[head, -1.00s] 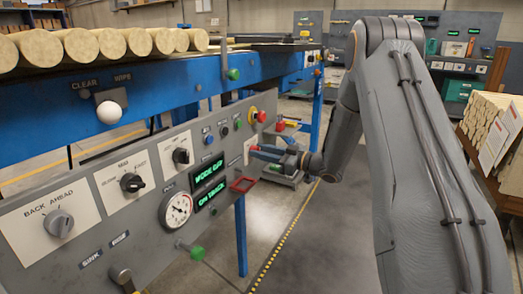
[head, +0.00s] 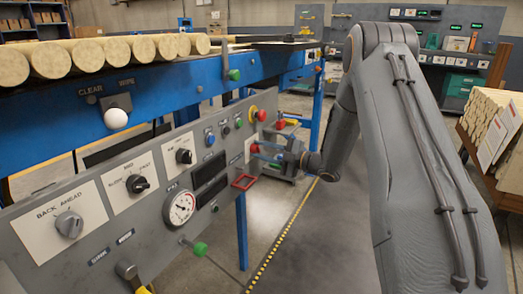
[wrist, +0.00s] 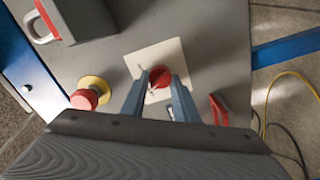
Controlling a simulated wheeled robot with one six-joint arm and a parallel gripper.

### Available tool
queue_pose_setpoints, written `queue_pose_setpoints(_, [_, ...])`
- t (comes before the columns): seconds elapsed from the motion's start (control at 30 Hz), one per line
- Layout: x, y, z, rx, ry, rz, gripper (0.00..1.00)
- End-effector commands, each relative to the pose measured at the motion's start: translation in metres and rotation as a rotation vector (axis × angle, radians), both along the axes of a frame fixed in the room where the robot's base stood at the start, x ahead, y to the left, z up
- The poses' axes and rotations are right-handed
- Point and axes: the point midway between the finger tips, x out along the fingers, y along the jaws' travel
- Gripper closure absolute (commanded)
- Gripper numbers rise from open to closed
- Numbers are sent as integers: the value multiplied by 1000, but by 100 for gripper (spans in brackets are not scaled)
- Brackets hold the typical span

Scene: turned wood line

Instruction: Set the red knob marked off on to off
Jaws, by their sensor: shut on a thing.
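The red knob (wrist: 160,76) sits on a pale square plate (wrist: 141,60) on the grey control panel. In the wrist view it lies between the two blue fingers of my gripper (wrist: 158,88), which is shut on it. A small pale pointer mark shows on the knob's face; the plate's lettering is too small to read. In the head view my gripper (head: 264,150) reaches the panel's far end from the right, and the knob (head: 255,148) shows small at its fingertips.
A red mushroom button on a yellow collar (wrist: 84,98) is beside the plate, and a red frame-like part (wrist: 219,110) is on the other side.

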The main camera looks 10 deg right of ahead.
Motion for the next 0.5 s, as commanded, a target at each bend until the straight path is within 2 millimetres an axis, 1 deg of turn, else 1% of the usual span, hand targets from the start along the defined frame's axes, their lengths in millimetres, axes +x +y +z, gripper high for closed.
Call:
queue_pose_setpoints(0.23, [0, 0, -1, -131, -143, 0, 95])
queue_pose_setpoints(0.5, [0, 0, -2, -222, -243, 0, 95])
